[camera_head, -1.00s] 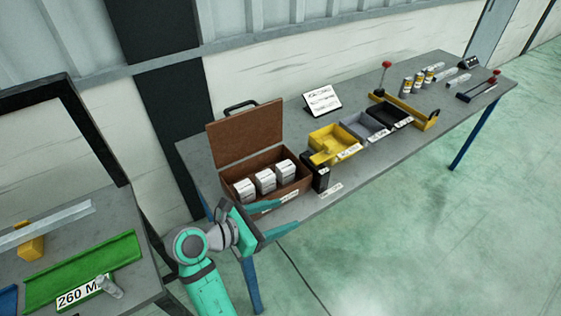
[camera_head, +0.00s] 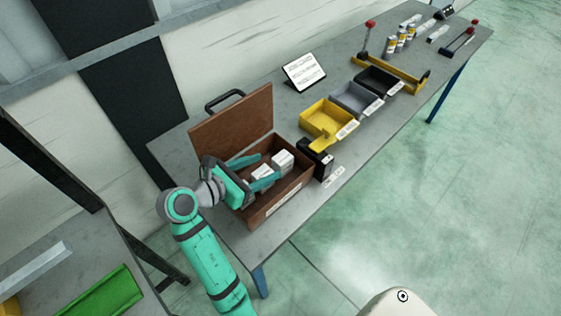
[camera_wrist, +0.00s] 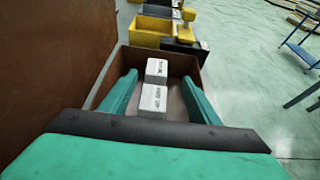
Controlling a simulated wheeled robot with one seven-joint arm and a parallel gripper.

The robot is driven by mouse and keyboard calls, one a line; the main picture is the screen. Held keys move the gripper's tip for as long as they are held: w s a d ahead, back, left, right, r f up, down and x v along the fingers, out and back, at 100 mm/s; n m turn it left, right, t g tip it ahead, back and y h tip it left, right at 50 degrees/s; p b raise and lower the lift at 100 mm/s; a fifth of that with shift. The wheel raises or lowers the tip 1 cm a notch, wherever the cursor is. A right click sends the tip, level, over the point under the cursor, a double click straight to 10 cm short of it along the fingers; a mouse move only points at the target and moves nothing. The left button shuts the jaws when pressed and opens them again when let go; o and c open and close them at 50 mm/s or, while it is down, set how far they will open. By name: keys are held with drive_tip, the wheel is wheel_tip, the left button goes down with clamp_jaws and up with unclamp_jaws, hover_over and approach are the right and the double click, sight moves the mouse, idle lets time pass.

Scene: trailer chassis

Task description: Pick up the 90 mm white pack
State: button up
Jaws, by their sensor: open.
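White packs stand in a row in an open brown case (camera_head: 283,198). In the head view the right pack (camera_head: 282,160) is clear and the middle pack (camera_head: 262,172) is partly covered by my gripper (camera_head: 268,167). The wrist view shows a farther pack (camera_wrist: 156,70) and a nearer pack (camera_wrist: 153,98). A third pack is not visible now. Their printed sizes are too small to read. My gripper is open over the case, with one teal finger on each side of the row in the wrist view (camera_wrist: 158,78). I see no finger touching a pack.
The case lid (camera_head: 232,132) stands open on the wall side, close to my gripper. A black device (camera_head: 317,158) stands just right of the case. Yellow (camera_head: 326,119), grey (camera_head: 357,98) and black (camera_head: 379,81) bins lie beyond. A sign (camera_head: 304,71) stands behind them.

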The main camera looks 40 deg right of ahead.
sight(280, 159)
drive_tip(key=shift+x, duration=0.95)
drive_tip(key=shift+w+f+x, duration=0.1)
drive_tip(key=shift+w+x, duration=0.05)
drive_tip(key=shift+x, duration=0.9)
drive_tip(key=shift+w+f+x, duration=0.1)
drive_tip(key=shift+w+x, duration=0.05)
drive_tip(key=shift+x, duration=0.95)
drive_tip(key=shift+a, duration=0.1)
drive_tip(key=shift+c, duration=0.7)
drive_tip(key=c, duration=1.2)
